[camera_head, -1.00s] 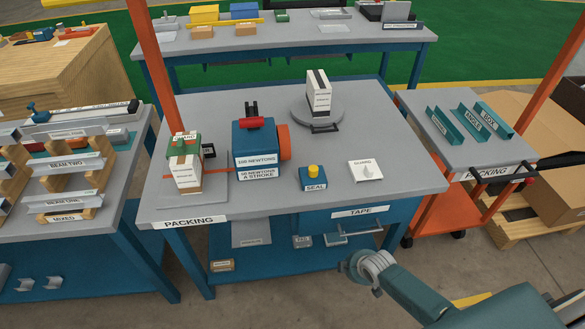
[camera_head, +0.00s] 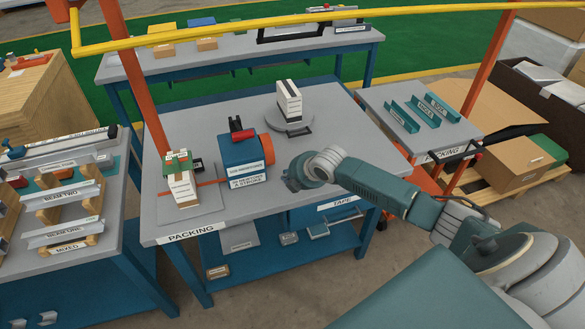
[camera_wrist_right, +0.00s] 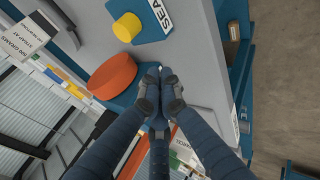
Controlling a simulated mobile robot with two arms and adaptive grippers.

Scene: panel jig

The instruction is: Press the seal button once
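The yellow seal button (camera_wrist_right: 127,27) stands on its blue base (camera_wrist_right: 152,38), with a partly visible "SEAL" label, in the right wrist view. In the head view my right arm hides the button. My right gripper (camera_wrist_right: 160,73) has its fingertips together with nothing between them. In the wrist picture it is apart from the button, which lies above and to the left of the fingertips. In the head view the right gripper (camera_head: 290,184) is over the front part of the packing table (camera_head: 220,120), right of the blue press. My left gripper is not in view.
The blue press (camera_head: 240,155) with its orange disc (camera_wrist_right: 112,75) is close beside the gripper. A white carton (camera_head: 289,100) stands on a round turntable (camera_head: 288,123) behind. Another carton (camera_head: 181,188) with a green top stands left. A yellow rail (camera_head: 300,27) crosses above.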

